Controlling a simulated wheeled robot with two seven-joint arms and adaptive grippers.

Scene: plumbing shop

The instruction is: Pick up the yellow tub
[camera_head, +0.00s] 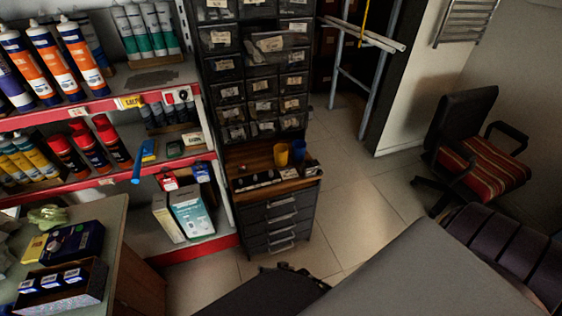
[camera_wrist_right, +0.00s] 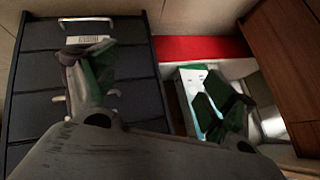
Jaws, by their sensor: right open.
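The yellow tub (camera_head: 281,155) stands upright on the wooden top of the dark drawer cabinet (camera_head: 284,222), with a blue tub (camera_head: 299,150) close at its right. My right gripper (camera_wrist_right: 155,75) is open in the right wrist view, with nothing between its two fingers. It faces the drawer fronts and the lower shelf; the yellow tub does not show in that view. In the head view a large grey part of my right arm fills the bottom right, and the fingers are not clear there. My left gripper is not in view.
Small dark parts (camera_head: 263,178) lie along the front of the cabinet top. Clear-fronted bins (camera_head: 264,57) rise behind the tubs. A red-edged shelf with a white box (camera_head: 193,213) stands left. Floor is open right, towards a striped chair (camera_head: 485,165).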

